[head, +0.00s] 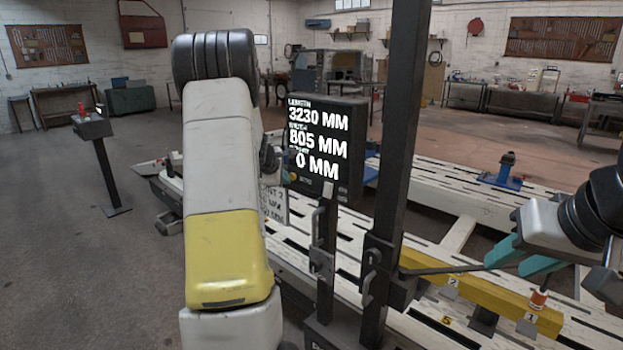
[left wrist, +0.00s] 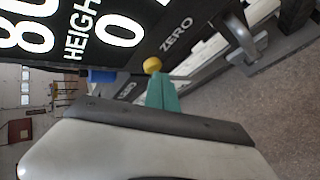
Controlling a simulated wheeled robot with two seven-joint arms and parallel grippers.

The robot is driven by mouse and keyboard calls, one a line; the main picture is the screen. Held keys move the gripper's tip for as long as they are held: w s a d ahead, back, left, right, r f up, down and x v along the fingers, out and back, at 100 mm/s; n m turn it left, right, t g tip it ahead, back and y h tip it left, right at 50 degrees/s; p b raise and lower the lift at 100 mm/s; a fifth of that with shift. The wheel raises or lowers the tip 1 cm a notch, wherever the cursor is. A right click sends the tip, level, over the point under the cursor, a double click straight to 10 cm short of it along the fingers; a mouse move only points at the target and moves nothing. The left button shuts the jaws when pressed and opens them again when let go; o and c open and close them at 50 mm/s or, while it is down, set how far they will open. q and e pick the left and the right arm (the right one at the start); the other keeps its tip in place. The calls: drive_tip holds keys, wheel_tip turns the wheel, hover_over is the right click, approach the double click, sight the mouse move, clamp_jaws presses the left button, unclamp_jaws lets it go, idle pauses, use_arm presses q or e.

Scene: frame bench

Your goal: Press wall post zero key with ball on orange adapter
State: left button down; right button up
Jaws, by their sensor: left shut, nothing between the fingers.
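The black display post head (head: 328,150) shows length 3230 mm, width 805 mm and height 0 mm. Its round yellow key (head: 293,177), beside the word ZERO, also shows in the left wrist view (left wrist: 152,64). My left gripper (left wrist: 158,82) is shut and empty, its teal fingertips at the yellow key; I cannot tell whether they touch. In the head view my left arm hides those fingertips. The orange adapter (head: 538,299) stands on the yellow bar near label 1; its ball is not clearly visible. My right gripper (head: 522,260) is just above it, with a dark measuring arm (head: 450,269) running between its teal fingers.
A tall dark post (head: 403,120) rises beside the display. The slotted white frame bench (head: 455,195) spreads behind and to the right, with a blue clamp base (head: 502,180) on it. A small pedestal (head: 92,128) stands at left on open floor.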

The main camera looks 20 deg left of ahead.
use_arm(q)
drive_tip(key=shift+s+a, duration=0.2)
drive_tip(key=shift+s, duration=0.3)
drive_tip(key=s, duration=0.1)
drive_tip(key=s+a, duration=0.1)
drive_tip(key=s, duration=0.1)
drive_tip(key=s+a, duration=0.1)
drive_tip(key=shift+s, duration=0.35)
idle(0.6)
drive_tip(key=s+d+r+m+g+h, duration=0.1)
drive_tip(key=s+d+r+m+h, duration=0.1)
drive_tip(key=s+d+r+m, duration=0.45)
drive_tip(key=s+d+r+m+h, duration=0.1)
drive_tip(key=s+d+r+m, duration=0.15)
drive_tip(key=d, duration=0.75)
drive_tip(key=s+d+r+m+g+h, duration=0.1)
drive_tip(key=s+d+r+m+h, duration=0.15)
drive_tip(key=s+d+r, duration=0.4)
drive_tip(key=s+d+f+m+y, duration=0.1)
drive_tip(key=s+m, duration=0.3)
drive_tip(key=s, duration=0.5)
drive_tip(key=s+d+f+m+g+y, duration=0.1)
drive_tip(key=s+d+f+m+y, duration=0.1)
drive_tip(key=s, duration=0.7)
drive_tip(key=d+f+m, duration=0.1)
drive_tip(key=d+m, duration=0.1)
drive_tip(key=m, duration=0.1)
drive_tip(key=shift+g, duration=0.3)
